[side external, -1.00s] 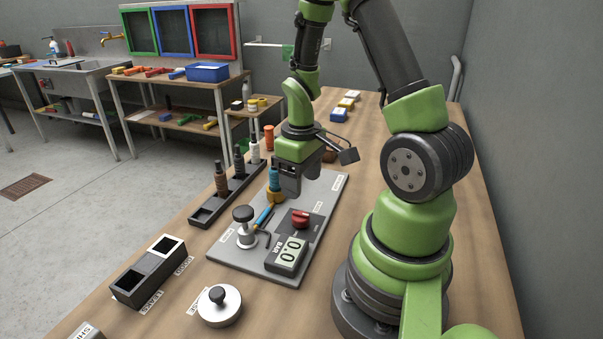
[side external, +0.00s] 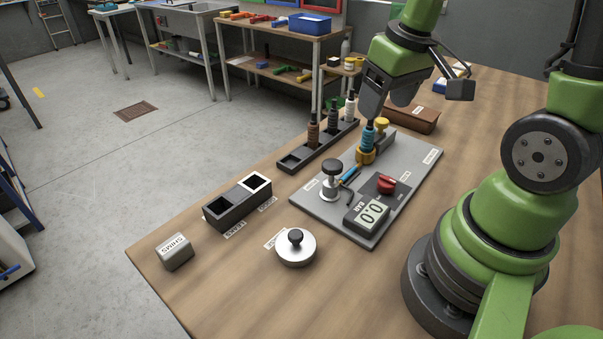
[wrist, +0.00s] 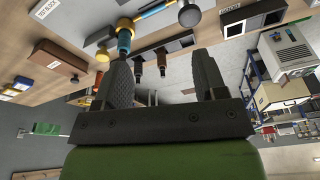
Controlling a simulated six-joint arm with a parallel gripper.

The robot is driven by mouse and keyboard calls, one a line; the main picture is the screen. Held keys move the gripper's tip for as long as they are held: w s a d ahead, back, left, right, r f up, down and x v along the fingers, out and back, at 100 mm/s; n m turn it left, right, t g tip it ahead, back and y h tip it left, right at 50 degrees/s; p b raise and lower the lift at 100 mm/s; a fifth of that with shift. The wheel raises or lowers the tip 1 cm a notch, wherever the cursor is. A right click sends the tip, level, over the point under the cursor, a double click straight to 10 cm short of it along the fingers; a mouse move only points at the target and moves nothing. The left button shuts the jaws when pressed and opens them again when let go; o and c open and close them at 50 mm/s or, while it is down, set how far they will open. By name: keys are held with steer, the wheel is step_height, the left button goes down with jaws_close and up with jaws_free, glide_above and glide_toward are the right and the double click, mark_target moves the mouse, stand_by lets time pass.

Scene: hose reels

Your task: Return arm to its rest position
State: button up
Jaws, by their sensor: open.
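My gripper (side external: 388,103) hangs above the back of the grey test board (side external: 345,222), open and empty. In the wrist view its two dark fingers (wrist: 163,75) stand wide apart with nothing between them. A blue ribbed fitting (side external: 369,137) stands upright in a brass seat on the board, below my gripper and apart from it. It also shows in the wrist view (wrist: 124,28) beyond the left finger. The board also carries a black-knobbed valve (side external: 331,180), a red knob (side external: 387,185) and a gauge reading 0.0 (side external: 367,214).
A dark rack (side external: 295,160) holds several bottle-like fittings left of the board. A two-pocket black box (side external: 237,206), a silver lidded disc (side external: 296,249) and a grey block (side external: 174,252) stand towards the front. A brown box (side external: 410,118) lies behind the board.

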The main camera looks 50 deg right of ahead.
steer(key=s+a+r+m+t+y, duration=0.1)
steer(key=s+a+r+t, duration=0.3)
steer(key=a+r, duration=0.6)
steer(key=s+y, duration=0.1)
steer(key=s, duration=0.1)
steer(key=shift+s+a+r+t, duration=0.15)
steer(key=shift+s+r+t, duration=0.15)
steer(key=shift+s, duration=0.05)
stand_by(1.0)
